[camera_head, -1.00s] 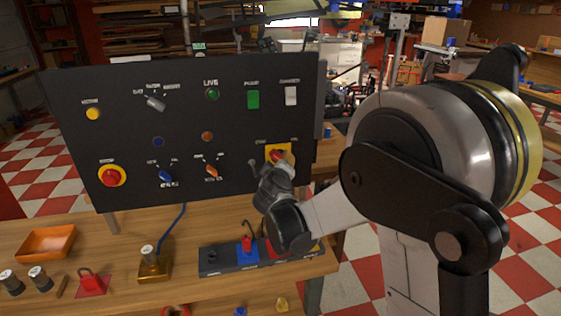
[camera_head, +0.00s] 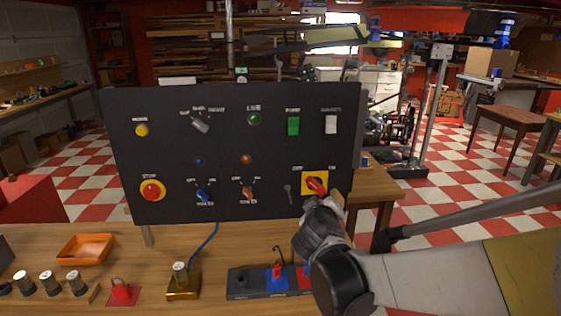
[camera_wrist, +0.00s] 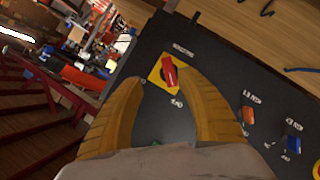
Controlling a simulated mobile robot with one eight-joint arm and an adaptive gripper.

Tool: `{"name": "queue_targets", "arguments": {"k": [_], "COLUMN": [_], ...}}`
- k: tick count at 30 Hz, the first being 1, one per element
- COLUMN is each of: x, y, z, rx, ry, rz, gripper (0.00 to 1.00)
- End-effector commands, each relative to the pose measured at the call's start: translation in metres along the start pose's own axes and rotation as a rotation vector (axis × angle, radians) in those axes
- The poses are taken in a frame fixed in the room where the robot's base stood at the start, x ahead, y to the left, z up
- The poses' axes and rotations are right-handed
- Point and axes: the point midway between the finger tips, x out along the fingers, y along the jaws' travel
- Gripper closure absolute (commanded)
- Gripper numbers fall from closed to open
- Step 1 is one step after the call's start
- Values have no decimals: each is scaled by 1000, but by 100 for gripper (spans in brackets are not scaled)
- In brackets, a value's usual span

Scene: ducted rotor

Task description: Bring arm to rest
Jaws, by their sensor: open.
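My gripper (camera_wrist: 168,110) is open, its two yellow-brown fingers spread in the wrist view with nothing between their tips. In the head view my gripper (camera_head: 335,203) is at the lower right of the black control panel (camera_head: 225,140), close to a red rotary switch on a yellow plate (camera_head: 316,183). In the wrist view the red switch (camera_wrist: 169,70) lies just beyond the fingertips; whether they touch it cannot be told. My arm reaches in from the right in the head view.
The wooden bench (camera_head: 215,262) holds an orange tray (camera_head: 86,249), several metal cylinders, a red padlock (camera_head: 122,291), a brass block (camera_head: 183,284) and a dark block with coloured parts (camera_head: 255,282). A small table (camera_head: 508,118) stands back right. Checkered floor lies open right of the panel.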

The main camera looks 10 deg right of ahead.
Motion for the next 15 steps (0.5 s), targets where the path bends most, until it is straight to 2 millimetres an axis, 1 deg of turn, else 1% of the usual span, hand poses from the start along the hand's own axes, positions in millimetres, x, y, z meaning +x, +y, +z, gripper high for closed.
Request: {"name": "queue_targets", "arguments": {"k": [1, 2, 3, 5, 7, 10, 12, 15], "x": [-15, -24, -38, -61, -89, -130, -157, -190], "y": [11, 16, 22, 27, 28, 22, 14, -1], "z": [14, 22, 35, 55, 78, 108, 126, 145], "rx": [39, 66, 105, 164, 231, 324, 384, 456], "ry": [-40, -68, -107, -165, -228, -308, -355, -405], "rz": [-18, -35, -59, -99, -151, -232, -290, -365], "gripper": [55, 55, 55, 55, 55, 55, 55, 55]}}
